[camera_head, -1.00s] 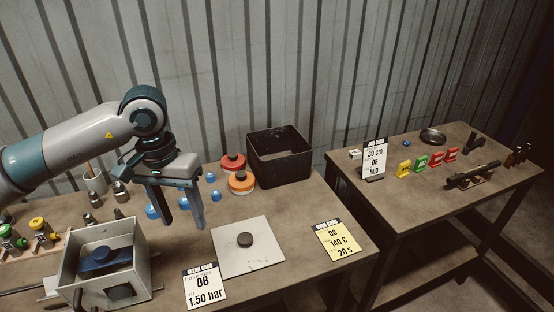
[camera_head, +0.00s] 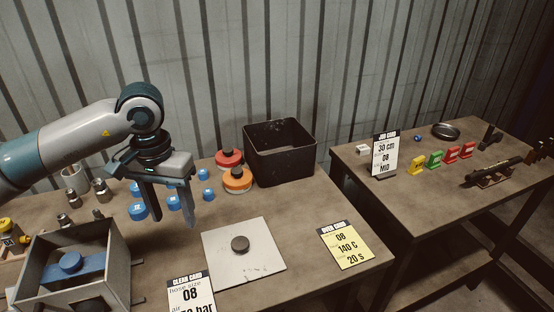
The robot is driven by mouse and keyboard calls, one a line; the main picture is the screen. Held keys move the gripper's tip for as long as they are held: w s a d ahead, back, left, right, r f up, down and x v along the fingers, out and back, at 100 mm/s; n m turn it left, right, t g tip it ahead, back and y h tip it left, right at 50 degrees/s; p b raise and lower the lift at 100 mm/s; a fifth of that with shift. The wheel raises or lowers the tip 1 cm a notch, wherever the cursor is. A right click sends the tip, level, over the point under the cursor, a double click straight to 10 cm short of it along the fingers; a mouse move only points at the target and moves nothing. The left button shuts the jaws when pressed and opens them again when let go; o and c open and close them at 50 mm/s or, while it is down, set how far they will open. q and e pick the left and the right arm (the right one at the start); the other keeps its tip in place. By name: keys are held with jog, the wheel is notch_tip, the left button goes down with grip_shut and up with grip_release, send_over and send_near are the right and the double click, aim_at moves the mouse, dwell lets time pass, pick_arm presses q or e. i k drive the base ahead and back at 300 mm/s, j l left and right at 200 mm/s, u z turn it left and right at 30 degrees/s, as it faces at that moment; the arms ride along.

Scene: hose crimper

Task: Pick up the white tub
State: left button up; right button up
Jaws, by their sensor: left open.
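No thing in view is plainly a white tub. A pale, whitish-grey cup (camera_head: 75,178) stands at the back left of the near bench, behind the metal fittings, partly hidden by my arm. A small white block (camera_head: 362,150) lies on the right table behind the job card. My left gripper (camera_head: 170,218) points down above the near bench, its two dark fingers apart with nothing between them. It hangs among several small blue caps (camera_head: 138,212), to the right of the cup. My right gripper is not in view.
A black open bin (camera_head: 314,160) stands at the back, with red (camera_head: 229,160) and orange (camera_head: 237,180) round items beside it. A pale plate (camera_head: 262,262) with a dark knob, an open grey box (camera_head: 120,265) and cards lie in front.

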aim_at(70, 265)
jog(key=u, duration=1.45)
jog(key=i+j+z, duration=0.15)
jog(key=j+z, duration=0.55)
jog(key=z, duration=0.15)
jog(key=i+j+z, duration=0.1)
jog(key=j+z, duration=0.35)
